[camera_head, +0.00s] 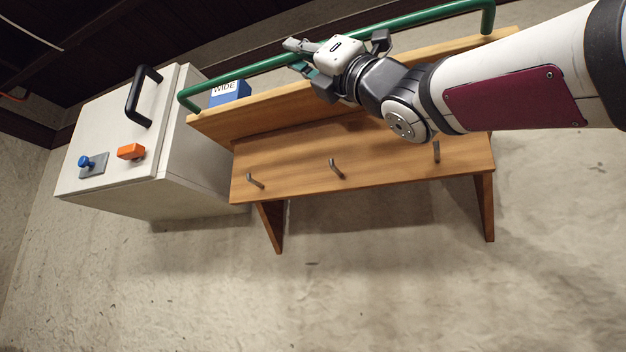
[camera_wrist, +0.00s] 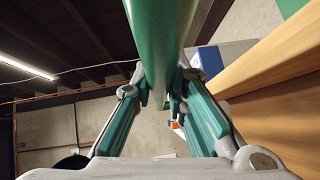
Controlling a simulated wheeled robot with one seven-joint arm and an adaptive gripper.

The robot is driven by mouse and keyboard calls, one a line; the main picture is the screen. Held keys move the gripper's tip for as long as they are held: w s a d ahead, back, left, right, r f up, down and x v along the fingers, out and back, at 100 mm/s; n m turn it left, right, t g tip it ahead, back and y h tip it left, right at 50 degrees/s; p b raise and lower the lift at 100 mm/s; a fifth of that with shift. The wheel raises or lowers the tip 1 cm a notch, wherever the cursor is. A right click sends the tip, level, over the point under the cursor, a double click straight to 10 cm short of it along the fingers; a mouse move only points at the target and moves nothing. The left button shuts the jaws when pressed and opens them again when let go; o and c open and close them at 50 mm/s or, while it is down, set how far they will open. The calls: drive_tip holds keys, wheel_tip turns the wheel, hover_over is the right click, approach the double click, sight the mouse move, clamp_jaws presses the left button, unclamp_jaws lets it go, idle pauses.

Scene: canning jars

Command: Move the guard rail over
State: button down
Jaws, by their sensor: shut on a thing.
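The guard rail is a green tube (camera_head: 420,20) that runs along the top of a wooden shelf unit (camera_head: 300,115), with bent-down ends at left and right. My gripper (camera_head: 312,62) is at the rail, left of its middle, above the shelf's top edge. In the wrist view the green rail (camera_wrist: 158,35) passes between the two fingers, and my gripper (camera_wrist: 165,105) is shut on it. The fingertips are partly hidden behind the rail. My wrist covers part of the rail in the head view.
A blue box marked WIDE (camera_head: 230,93) stands on the shelf behind the rail's left end. A white cabinet (camera_head: 130,140) with a black handle (camera_head: 143,96), orange block (camera_head: 131,151) and blue knob (camera_head: 84,161) stands left. Metal pegs (camera_head: 336,168) stick out of the shelf's front.

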drive_tip(key=shift+n, duration=0.3)
drive_tip(key=c, duration=1.6)
unclamp_jaws()
drive_tip(key=shift+o, duration=0.2)
drive_tip(key=shift+d+f, duration=0.1)
drive_tip(key=shift+f, duration=0.05)
drive_tip(key=v, duration=1.1)
drive_tip(key=shift+d+f, duration=0.25)
drive_tip(key=shift+f, duration=0.05)
